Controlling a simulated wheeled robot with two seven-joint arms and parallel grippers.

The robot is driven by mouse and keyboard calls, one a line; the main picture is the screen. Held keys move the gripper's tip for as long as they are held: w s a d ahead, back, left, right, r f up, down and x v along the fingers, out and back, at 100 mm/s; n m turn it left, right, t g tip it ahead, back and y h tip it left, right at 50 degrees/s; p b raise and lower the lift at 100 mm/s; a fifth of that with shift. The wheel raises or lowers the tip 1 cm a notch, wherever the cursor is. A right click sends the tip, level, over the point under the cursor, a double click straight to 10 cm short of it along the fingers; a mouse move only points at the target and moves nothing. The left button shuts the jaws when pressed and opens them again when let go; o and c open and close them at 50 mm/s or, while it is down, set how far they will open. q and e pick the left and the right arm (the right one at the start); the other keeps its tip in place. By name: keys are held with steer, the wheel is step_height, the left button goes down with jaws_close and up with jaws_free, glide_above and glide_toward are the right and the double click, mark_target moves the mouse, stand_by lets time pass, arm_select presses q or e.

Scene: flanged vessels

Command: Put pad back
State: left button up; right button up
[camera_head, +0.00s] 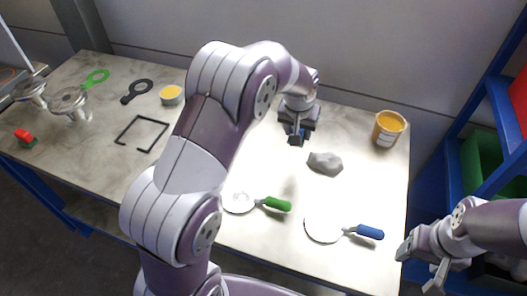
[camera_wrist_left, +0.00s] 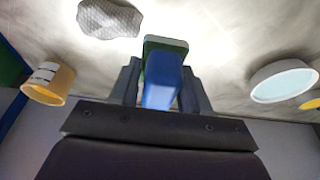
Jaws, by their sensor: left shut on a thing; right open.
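My left gripper (camera_head: 298,136) is shut on a blue block with a green layer at its end, which looks like the pad (camera_wrist_left: 165,75). The left wrist view shows it between the two dark fingers, its green end pointing away from the gripper. In the head view the block is small, dark and mostly hidden by the fingers. The gripper is over the back middle of the table (camera_head: 270,160); I cannot tell its exact height. My right gripper (camera_head: 422,262) is open and empty, off the table's right front corner.
A grey lump (camera_head: 325,163) lies beside my left gripper, with an orange tub (camera_head: 388,130) further right. Green-handled (camera_head: 275,204) and blue-handled (camera_head: 368,232) round tools lie in front. A black open frame (camera_head: 142,133), yellow-topped tin (camera_head: 171,95) and metal flanged vessels (camera_head: 70,102) are left.

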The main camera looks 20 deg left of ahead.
arm_select(q)
steer(key=p, duration=0.2)
glide_above(263, 146)
steer(key=f, duration=0.6)
steer(key=shift+s+d, duration=0.3)
steer(key=shift+s, duration=0.05)
steer(key=shift+a+f, duration=0.25)
step_height(263, 146, down, 4)
steer(key=shift+r+p, duration=0.2)
steer(key=shift+p, duration=0.3)
steer(key=shift+f, duration=0.35)
steer(key=o, duration=0.9)
steer(key=shift+o, duration=0.6)
